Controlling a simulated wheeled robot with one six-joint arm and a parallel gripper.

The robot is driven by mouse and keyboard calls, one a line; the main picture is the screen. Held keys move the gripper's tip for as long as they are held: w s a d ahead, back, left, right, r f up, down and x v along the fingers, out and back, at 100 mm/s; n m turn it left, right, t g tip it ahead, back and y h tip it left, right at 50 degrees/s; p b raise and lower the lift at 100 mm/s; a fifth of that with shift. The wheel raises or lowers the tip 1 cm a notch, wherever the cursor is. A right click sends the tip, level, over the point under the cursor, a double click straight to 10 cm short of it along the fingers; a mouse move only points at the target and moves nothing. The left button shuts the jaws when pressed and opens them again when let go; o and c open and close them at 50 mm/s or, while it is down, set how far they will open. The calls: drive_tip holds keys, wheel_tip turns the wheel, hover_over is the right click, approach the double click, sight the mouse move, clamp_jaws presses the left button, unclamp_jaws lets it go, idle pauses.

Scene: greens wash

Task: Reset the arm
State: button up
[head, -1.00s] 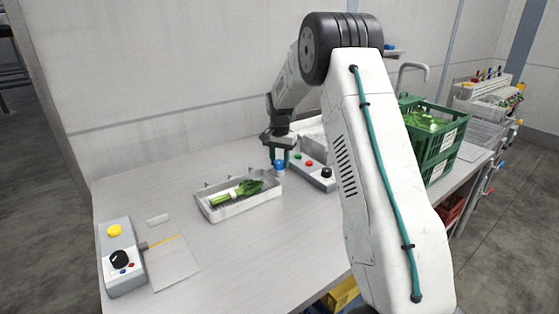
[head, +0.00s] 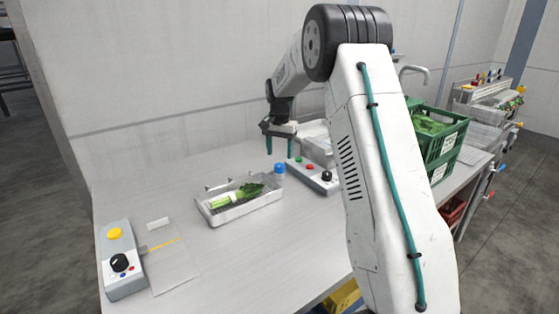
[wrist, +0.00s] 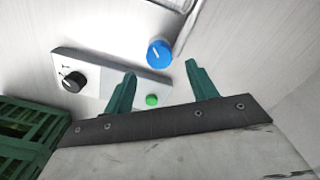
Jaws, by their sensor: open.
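My gripper (head: 280,143) is at the end of my arm, above the back of the counter. Its two green fingers are apart and nothing is between them; it also shows in the wrist view (wrist: 160,90). In the head view, a blue-capped item (head: 279,169) stands on the counter below the fingers. In the wrist view the blue cap (wrist: 159,53) lies beyond the fingertips, apart from them. A grey control box (head: 318,177) with a green button, a red button and a black knob stands just right of it.
A metal tray (head: 236,211) holding leafy greens (head: 238,194) is left of the blue cap. A box with a yellow button (head: 122,278) stands at the front left, beside a clear plate (head: 172,266). Green crates (head: 437,145) of greens stand at right. The front middle counter is bare.

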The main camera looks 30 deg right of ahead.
drive_tip(key=shift+r, duration=1.3)
